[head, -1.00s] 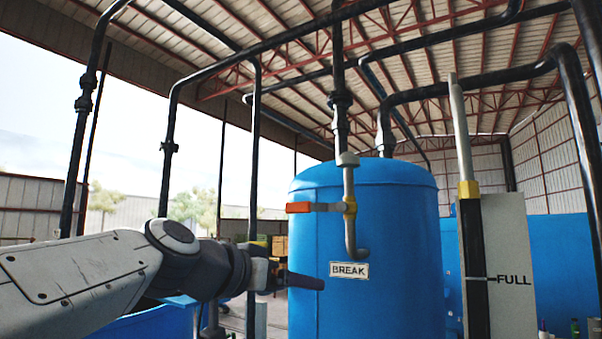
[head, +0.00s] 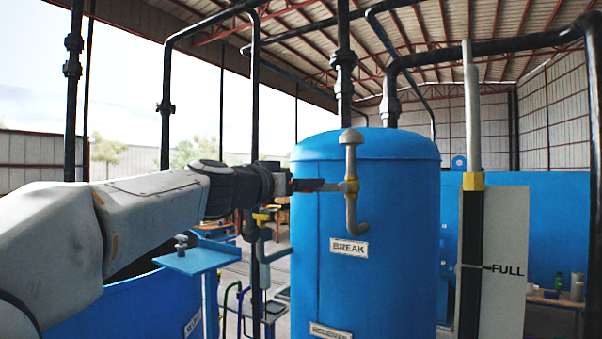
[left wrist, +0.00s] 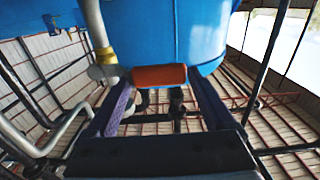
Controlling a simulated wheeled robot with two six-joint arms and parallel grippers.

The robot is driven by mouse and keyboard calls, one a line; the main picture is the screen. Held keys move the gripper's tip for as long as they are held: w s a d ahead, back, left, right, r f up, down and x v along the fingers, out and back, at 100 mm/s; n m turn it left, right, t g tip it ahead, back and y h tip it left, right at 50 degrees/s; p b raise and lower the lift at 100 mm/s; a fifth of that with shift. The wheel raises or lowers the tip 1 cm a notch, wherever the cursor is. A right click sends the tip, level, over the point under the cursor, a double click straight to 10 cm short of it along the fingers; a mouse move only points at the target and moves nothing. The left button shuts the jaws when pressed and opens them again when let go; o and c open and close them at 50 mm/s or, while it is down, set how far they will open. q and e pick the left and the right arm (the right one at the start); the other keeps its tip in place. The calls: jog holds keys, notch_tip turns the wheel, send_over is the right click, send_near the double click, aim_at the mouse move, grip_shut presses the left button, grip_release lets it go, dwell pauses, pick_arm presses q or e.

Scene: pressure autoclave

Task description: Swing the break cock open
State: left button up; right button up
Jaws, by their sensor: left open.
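The break cock is a brass-coloured valve (head: 352,187) on a grey pipe at the front of the blue vessel. Its orange lever (head: 332,187) points left, roughly level, and is mostly hidden behind my gripper in the head view. A white BREAK plate (head: 349,248) is below it. My left gripper (head: 306,185) is at the lever, left of the valve. In the left wrist view the orange lever (left wrist: 160,76) lies between the tips of the open left fingers (left wrist: 160,88). I cannot tell whether they touch it. My right gripper is not in view.
The blue vessel (head: 395,250) stands directly behind the cock. The bent grey outlet pipe (head: 352,222) hangs below the valve. A FULL gauge board (head: 502,270) stands right. A blue platform (head: 195,257) is below my left arm. Black pipes (head: 166,90) rise around.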

pick_arm(q)
jog(key=shift+w+d, duration=0.15)
jog(key=shift+w, duration=0.1)
grip_shut()
